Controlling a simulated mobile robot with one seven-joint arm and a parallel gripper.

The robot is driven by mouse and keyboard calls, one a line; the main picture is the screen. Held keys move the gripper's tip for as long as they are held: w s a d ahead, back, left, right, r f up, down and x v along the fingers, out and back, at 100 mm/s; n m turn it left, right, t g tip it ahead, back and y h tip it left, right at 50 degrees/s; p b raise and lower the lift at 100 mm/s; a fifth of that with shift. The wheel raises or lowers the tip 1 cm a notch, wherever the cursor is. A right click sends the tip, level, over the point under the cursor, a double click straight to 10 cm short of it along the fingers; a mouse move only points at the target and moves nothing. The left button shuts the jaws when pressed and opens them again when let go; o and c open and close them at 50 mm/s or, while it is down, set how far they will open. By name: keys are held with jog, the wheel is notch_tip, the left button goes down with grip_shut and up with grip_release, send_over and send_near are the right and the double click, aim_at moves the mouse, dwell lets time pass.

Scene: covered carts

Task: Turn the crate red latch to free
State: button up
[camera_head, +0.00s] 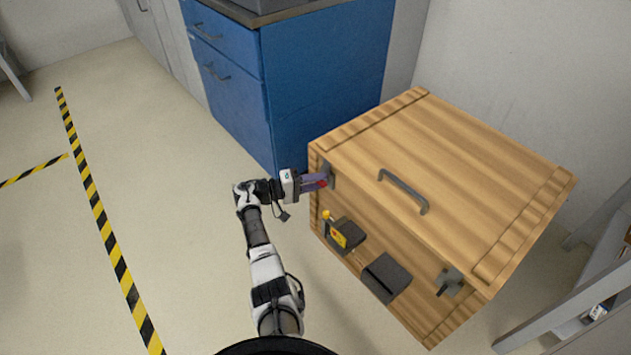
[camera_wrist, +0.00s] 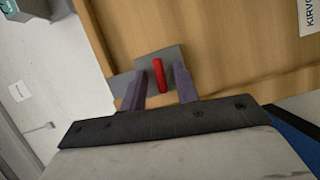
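The wooden crate (camera_head: 480,185) stands on the floor at the right in the head view, and its front face fills much of the wrist view (camera_wrist: 235,60). The red latch (camera_wrist: 159,75) is a small bar on a grey plate (camera_wrist: 172,57) near the crate's edge. It also shows as a red spot at my fingertips in the head view (camera_head: 323,183). My gripper (camera_wrist: 160,86) is open, with one purple finger on each side of the latch. A narrow gap shows on both sides of it. In the head view my gripper (camera_head: 318,181) reaches the crate's upper left front corner.
A dark handle (camera_head: 404,190) is on the crate's lid. A yellow-tagged dark fitting (camera_head: 345,235), a dark block (camera_head: 387,277) and another dark latch (camera_head: 449,283) are on its front. A blue cabinet (camera_head: 325,80) stands close behind. The floor at the left is clear.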

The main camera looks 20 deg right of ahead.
jog(key=shift+a, duration=0.1)
jog(key=a, duration=1.3)
jog(key=shift+w+a+r+b, duration=0.25)
jog(key=shift+w+a+b, duration=0.05)
jog(key=shift+a+b, duration=0.1)
